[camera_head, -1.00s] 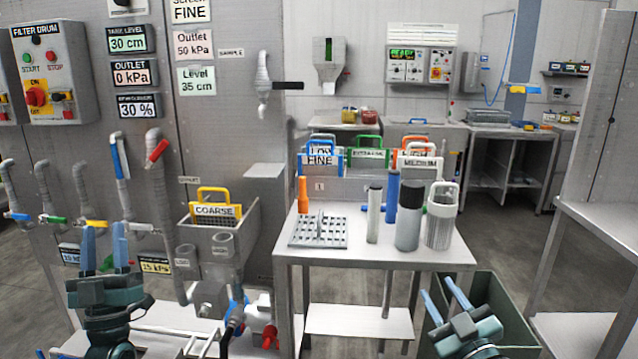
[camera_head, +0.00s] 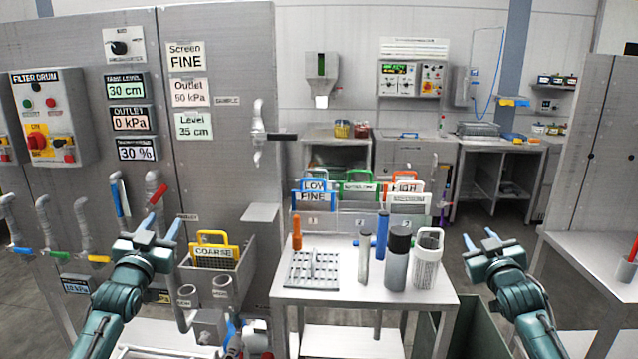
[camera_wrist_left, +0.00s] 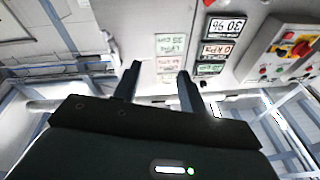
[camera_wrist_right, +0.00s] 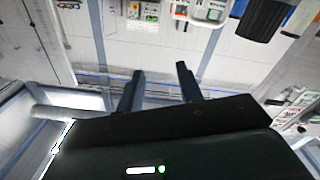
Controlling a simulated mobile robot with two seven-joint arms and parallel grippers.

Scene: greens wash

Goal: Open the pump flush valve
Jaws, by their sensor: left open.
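No label naming the pump flush valve is readable. Several pipe valves are on the left: one with a blue lever (camera_head: 18,250), one with a green lever (camera_head: 60,255), one with a yellow lever (camera_head: 98,259), one with an upright blue lever (camera_head: 121,197) and one with a red lever (camera_head: 158,195). Low down, pump fittings (camera_head: 210,325) sit below the grey basin, partly hidden. My left gripper (camera_head: 157,231) is open and empty, appearing just below the red lever without visible contact. My right gripper (camera_head: 480,241) is open and empty, right of the small table.
A steel table (camera_head: 340,285) holds a rack, bottles and an orange-handled tool. A yellow-handled COARSE screen (camera_head: 215,252) sits in the basin (camera_head: 245,262). A control panel (camera_head: 52,118) is at the left.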

